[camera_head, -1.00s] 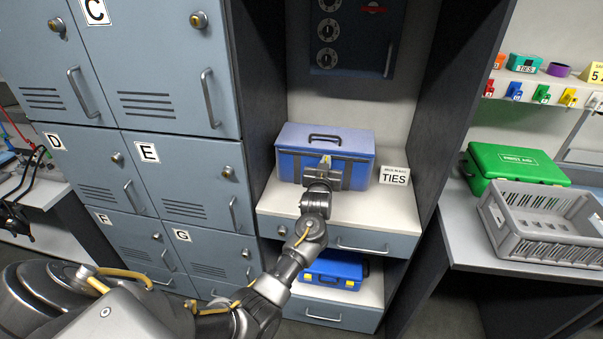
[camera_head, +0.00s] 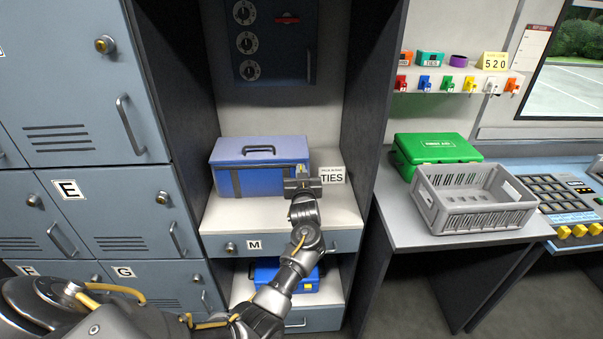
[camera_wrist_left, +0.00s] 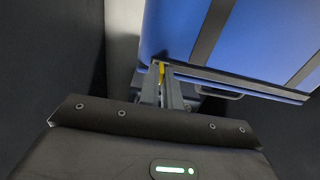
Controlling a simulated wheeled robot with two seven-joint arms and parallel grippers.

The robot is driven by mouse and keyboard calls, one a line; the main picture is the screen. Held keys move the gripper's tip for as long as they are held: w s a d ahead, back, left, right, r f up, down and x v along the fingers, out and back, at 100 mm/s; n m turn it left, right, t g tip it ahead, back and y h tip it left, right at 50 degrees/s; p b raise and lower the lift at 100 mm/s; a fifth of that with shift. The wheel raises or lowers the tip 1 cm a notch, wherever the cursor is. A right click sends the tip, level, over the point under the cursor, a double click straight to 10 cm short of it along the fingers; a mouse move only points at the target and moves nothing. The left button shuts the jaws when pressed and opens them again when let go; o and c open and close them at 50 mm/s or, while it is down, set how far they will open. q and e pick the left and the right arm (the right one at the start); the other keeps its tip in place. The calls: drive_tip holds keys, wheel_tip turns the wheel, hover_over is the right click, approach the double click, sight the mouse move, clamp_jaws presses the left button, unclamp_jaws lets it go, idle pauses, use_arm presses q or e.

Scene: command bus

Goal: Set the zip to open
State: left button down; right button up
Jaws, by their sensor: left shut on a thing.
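The blue bag (camera_head: 228,182) with dark straps and a top handle stands on the white shelf; it also shows in the left wrist view (camera_wrist_left: 262,40). My left gripper (camera_head: 303,180) is at the front right end of the bag. In the left wrist view, the left gripper (camera_wrist_left: 162,82) is shut on the small yellow zip pull (camera_wrist_left: 161,70), at the bag's edge. The pull shows as a small yellow spot in the head view (camera_head: 304,172). The zip line is mostly too small to make out, and the lid lies down. My right gripper is out of view.
The dark cabinet side wall (camera_head: 369,130) is close on the right. A blue case (camera_head: 266,276) lies on the lower shelf. A grey crate (camera_head: 478,215) and a green first-aid box (camera_head: 440,150) stand on the right table.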

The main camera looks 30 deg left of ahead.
use_arm(q)
drive_tip(key=c, duration=1.6)
unclamp_jaws()
drive_tip(key=shift+w+d, duration=0.15)
drive_tip(key=shift+d, duration=0.05)
drive_tip(key=p+v, duration=0.7)
drive_tip(key=v, duration=0.4)
drive_tip(key=shift+f, duration=0.1)
